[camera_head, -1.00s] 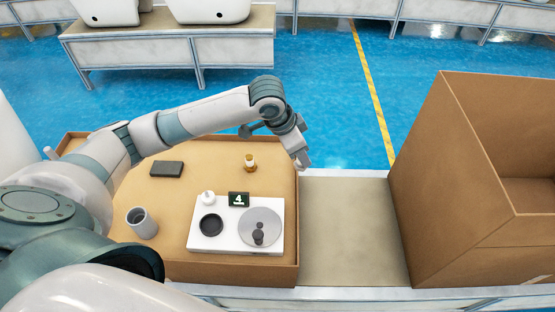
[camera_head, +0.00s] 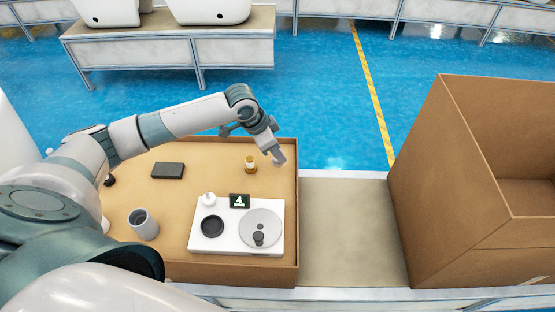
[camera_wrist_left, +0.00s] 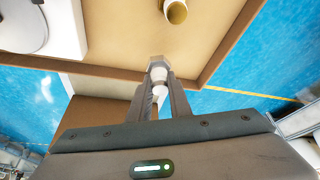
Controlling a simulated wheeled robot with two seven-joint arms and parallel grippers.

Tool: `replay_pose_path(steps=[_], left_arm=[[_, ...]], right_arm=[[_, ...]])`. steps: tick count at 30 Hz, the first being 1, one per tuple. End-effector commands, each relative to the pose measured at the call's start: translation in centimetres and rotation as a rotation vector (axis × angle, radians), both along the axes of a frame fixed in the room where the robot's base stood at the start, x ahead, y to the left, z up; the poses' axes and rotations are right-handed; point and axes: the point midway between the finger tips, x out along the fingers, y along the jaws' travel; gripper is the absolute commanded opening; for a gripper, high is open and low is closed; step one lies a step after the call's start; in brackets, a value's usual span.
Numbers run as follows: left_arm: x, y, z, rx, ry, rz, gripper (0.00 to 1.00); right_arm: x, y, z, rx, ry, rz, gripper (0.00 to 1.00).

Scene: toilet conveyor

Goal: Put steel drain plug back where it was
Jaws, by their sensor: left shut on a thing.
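My left gripper (camera_head: 273,150) is above the far right corner of the cardboard tray (camera_head: 228,160). It is shut on a small pale grey metallic piece, which looks like the steel drain plug (camera_head: 280,158). In the left wrist view the plug (camera_wrist_left: 158,63) sticks out beyond the two fingers, with a wider grey end and a whitish part between the fingers. The fingers hide part of it. It is held in the air, apart from the tray. My right gripper is not in view.
In the tray are a white scale (camera_head: 203,243) with a silver disc (camera_head: 273,222) and black ring (camera_head: 212,226), a brass-and-white piece (camera_head: 250,165), a grey cup (camera_head: 144,226) and a black box (camera_head: 167,170). A large cardboard box (camera_head: 430,190) stands right, past bare conveyor (camera_head: 345,235).

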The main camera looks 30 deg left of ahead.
Motion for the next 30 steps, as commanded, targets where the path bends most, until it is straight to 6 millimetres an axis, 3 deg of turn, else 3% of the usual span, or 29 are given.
replay_pose_path(steps=[5, 10, 15, 23, 24, 26, 30], left_arm=[[-0.1, 0.0, -1.8, 0.000, 0.004, 0.001, 0.00], [-0.1, 0.0, -3.6, 0.001, 0.003, 0.000, 0.00], [-0.1, 0.0, -3.8, 0.001, 0.000, -0.001, 0.00], [-0.1, 0.0, -4.1, 0.000, 0.001, 0.000, 0.00], [-0.1, 0.0, -4.1, 0.001, 0.001, 0.000, 0.22], [-0.1, 0.0, -4.1, 0.001, 0.000, -0.001, 0.36], [-0.1, 0.0, -4.1, 0.001, 0.001, 0.000, 0.36]], right_arm=[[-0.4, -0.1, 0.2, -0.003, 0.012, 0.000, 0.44], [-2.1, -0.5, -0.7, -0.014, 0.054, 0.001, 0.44], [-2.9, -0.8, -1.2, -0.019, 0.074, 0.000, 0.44], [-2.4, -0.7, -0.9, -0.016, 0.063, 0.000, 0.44], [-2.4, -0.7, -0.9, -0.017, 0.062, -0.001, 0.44], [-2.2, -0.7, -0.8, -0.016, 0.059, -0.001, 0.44], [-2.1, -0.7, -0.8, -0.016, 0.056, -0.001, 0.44]])
